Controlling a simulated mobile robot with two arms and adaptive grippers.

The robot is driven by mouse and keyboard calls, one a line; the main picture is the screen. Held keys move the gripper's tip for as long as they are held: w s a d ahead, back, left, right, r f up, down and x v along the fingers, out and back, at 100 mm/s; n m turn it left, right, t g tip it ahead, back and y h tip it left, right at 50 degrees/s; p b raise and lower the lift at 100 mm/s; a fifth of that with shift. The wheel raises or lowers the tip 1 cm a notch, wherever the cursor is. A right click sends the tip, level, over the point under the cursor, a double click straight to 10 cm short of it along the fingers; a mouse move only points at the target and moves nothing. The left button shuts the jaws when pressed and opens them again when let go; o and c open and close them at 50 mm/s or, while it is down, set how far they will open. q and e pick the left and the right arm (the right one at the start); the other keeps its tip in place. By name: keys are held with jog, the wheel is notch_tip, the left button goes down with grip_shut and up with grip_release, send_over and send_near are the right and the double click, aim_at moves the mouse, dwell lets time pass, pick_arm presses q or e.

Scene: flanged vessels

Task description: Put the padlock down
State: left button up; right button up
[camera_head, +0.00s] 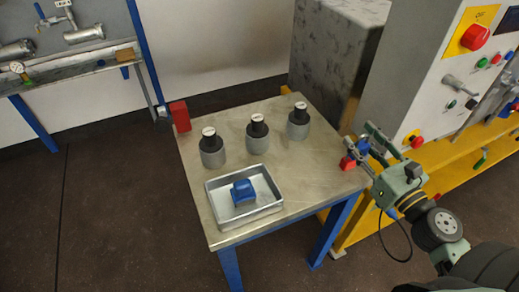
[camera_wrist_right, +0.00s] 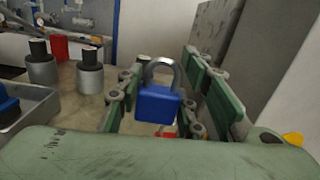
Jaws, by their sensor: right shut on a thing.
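My right gripper (camera_head: 359,136) is at the right edge of the metal table (camera_head: 322,183). It is shut on a blue padlock (camera_head: 362,147). In the right wrist view the blue padlock (camera_wrist_right: 158,104) sits between the green fingers, upright, with its grey shackle on top. A metal tray (camera_head: 262,212) stands at the front of the table and holds a blue object (camera_head: 243,191). My left gripper is not in view.
Three grey vessels with black necks, left (camera_head: 212,149), middle (camera_head: 257,136) and right (camera_head: 298,122), stand behind the tray. A red block (camera_head: 180,116) is at the back left corner. A small red thing (camera_head: 347,163) is beside my gripper. A control panel (camera_head: 440,95) stands at right. The table's right front is clear.

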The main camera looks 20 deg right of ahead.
jog(key=w+a+f, duration=0.1)
jog(key=a+f, duration=0.1)
jog(key=a, duration=0.1)
jog(key=w+a+f, duration=0.1)
jog(key=a+f, duration=0.1)
jog(key=a, duration=0.1)
jog(key=w+a+f, duration=0.1)
jog(key=a+f, duration=0.1)
jog(key=a, duration=0.2)
jog(key=shift+w+f+b, duration=0.1)
jog(key=shift+f+b, duration=0.2)
jog(key=shift+w+a+f, duration=0.1)
jog(key=shift+a+f, duration=0.05)
jog(key=shift+a, duration=0.15)
notch_tip(320, 180, down, 3)
jog(key=shift+f+b, duration=0.2)
jog(key=shift+b, duration=0.55)
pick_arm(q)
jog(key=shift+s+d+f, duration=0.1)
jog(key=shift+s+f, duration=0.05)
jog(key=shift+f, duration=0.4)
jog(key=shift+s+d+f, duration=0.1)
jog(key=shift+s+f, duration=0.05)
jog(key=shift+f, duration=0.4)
pick_arm(e)
jog(key=shift+f, duration=0.35)
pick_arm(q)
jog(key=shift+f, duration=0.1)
pick_arm(e)
jog(key=shift+f, duration=0.1)
